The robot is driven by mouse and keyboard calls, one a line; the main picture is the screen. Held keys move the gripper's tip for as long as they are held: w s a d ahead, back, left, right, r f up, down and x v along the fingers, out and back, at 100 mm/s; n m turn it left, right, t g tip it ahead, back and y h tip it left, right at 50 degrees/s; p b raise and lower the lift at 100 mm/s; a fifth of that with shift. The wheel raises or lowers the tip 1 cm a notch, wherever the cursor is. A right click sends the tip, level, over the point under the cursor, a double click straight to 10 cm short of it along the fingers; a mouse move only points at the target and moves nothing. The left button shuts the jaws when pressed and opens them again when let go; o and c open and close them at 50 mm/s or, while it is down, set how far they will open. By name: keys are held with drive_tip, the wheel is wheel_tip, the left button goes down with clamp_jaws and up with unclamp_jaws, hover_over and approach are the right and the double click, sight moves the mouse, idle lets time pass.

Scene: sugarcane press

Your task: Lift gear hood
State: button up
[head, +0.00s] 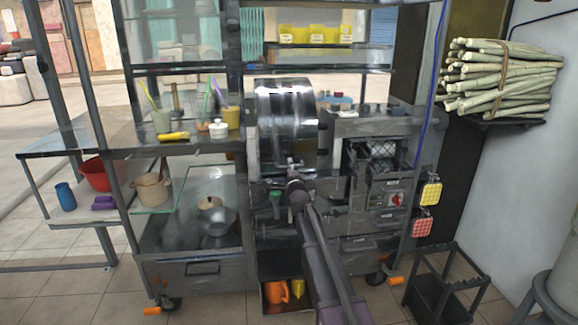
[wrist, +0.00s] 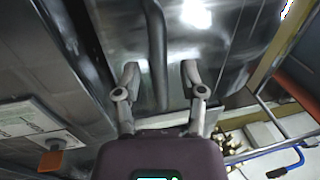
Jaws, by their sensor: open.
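The gear hood (head: 285,105) is a shiny, curved metal cover in the middle of the cart in the head view. In the wrist view the hood's polished metal (wrist: 215,40) fills the upper middle. A dark bar (wrist: 156,45), looking like a handle, runs down it. My gripper (head: 293,162) is at the hood's lower front edge. In the wrist view my gripper (wrist: 160,72) is open, with one finger on each side of the bar. I cannot tell whether the fingers touch it. My arm hides part of the cart below the hood.
A shelf left of the hood holds a white pot (head: 218,129) and cups. The press housing with a red switch (head: 396,200) stands right. Sugarcane stalks (head: 500,75) lie on a wall shelf. A black rack (head: 445,285) stands on the floor at right.

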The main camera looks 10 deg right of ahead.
drive_tip(key=shift+w+r, duration=0.1)
drive_tip(key=shift+w, duration=0.3)
